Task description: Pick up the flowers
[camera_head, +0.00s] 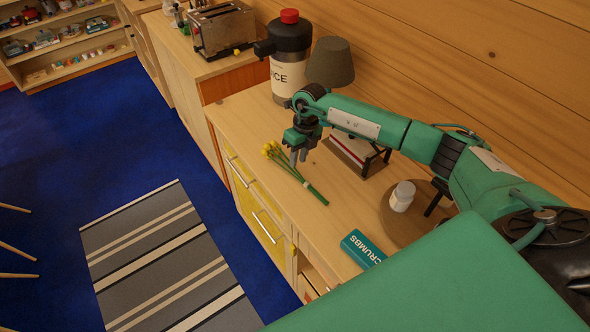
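The flowers (296,175) are a small bunch with yellow heads and green stems. They lie flat on the wooden counter near its front edge, heads toward the back left. My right gripper (298,158) hangs over the counter just above or beside the stems, close to the yellow heads. Its fingers point down. I cannot tell whether it touches the flowers or how far apart its fingers are. My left gripper is not in view.
On the counter (237,115) are a large black-and-white dispenser (289,75), a dark lamp-like shade (331,62), a white jar (402,196) on a round board and a teal "CRUMBS" box (362,249). A toaster (222,28) stands farther back. A striped rug (165,262) lies on the blue floor.

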